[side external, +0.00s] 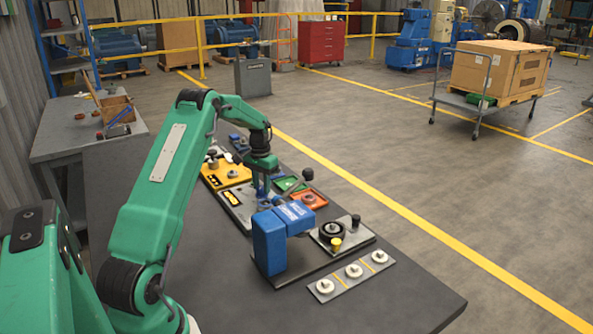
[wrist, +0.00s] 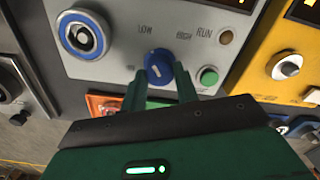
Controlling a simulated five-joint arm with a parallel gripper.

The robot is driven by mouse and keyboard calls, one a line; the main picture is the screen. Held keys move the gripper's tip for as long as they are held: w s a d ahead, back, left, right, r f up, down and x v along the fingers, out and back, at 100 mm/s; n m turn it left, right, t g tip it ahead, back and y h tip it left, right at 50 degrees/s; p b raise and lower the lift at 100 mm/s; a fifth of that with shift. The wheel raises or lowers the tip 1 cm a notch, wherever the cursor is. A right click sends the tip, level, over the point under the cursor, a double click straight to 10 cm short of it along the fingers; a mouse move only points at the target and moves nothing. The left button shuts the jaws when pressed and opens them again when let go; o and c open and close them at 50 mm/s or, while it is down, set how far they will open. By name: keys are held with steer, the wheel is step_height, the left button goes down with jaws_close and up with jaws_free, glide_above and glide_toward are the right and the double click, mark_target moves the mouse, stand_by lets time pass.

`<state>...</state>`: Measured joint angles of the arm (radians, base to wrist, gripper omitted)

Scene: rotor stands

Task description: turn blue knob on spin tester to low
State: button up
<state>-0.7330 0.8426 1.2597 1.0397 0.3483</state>
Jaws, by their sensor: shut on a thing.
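The spin tester's light grey panel (wrist: 118,60) fills the upper middle of the wrist view. Its blue knob (wrist: 158,70) sits below the printed words LOW and HIGH, with LOW up-left and HIGH up-right. A short white mark shows on the knob's upper part; its exact aim is hard to tell. My gripper (wrist: 160,78) has its two green fingers on either side of the knob, shut on it. In the side external view my gripper (side external: 262,188) is down over the grey panel (side external: 236,203); the knob is hidden there.
A yellow panel (wrist: 288,62) adjoins. In the side external view a blue machine (side external: 270,240) stands close in front of my gripper.

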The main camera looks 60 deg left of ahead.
mark_target(262, 187)
steer(key=shift+r, duration=0.1)
steer(key=o, duration=1)
steer(key=shift+r, duration=3.9)
